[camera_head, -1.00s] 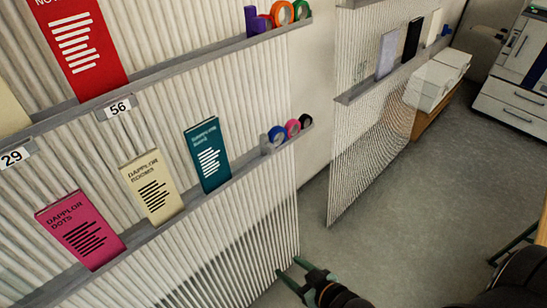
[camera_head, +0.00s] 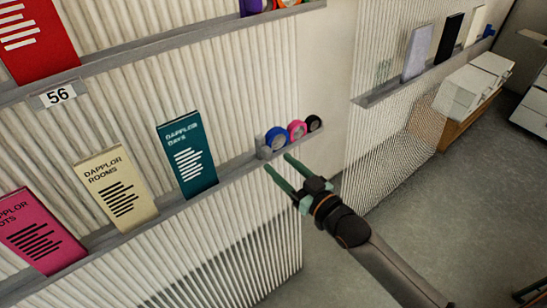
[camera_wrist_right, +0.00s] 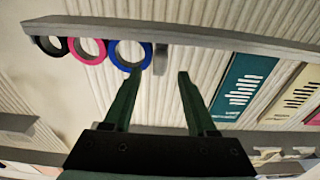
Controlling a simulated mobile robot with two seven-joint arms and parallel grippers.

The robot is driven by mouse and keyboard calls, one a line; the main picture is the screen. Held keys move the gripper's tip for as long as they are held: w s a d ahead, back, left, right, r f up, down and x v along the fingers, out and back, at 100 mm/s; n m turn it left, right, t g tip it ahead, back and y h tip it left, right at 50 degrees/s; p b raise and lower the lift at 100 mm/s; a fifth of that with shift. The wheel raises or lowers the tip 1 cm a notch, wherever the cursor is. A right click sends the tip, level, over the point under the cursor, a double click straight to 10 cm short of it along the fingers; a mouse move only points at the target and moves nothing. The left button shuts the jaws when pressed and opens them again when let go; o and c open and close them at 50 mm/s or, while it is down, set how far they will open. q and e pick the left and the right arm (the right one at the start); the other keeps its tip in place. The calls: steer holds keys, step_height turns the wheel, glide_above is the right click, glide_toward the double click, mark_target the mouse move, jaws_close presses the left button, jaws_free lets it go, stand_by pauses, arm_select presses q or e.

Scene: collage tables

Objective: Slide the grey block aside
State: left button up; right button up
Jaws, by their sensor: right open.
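The grey block (camera_head: 263,150) stands on the lower shelf, just left of the blue tape roll (camera_head: 277,138). It is small and narrow in the head view. In the right wrist view, which is upside down, the grey block (camera_wrist_right: 160,59) shows edge-on beside the blue roll (camera_wrist_right: 130,56). My right gripper (camera_head: 279,164) is open and empty, with its green fingers pointing at the shelf just in front of the block. In the wrist view the block lies beyond and between the fingertips (camera_wrist_right: 158,77); I see no contact. My left gripper is not in view.
Pink (camera_head: 297,130) and black (camera_head: 314,123) tape rolls stand right of the blue one, near the shelf's end. A teal booklet (camera_head: 187,155) stands left of the block, with a gap between. Cream (camera_head: 116,188) and pink (camera_head: 40,230) booklets stand further left.

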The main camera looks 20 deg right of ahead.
mark_target(270, 155)
steer(key=shift+x, duration=1.8)
jaws_close()
steer(key=shift+a, duration=0.1)
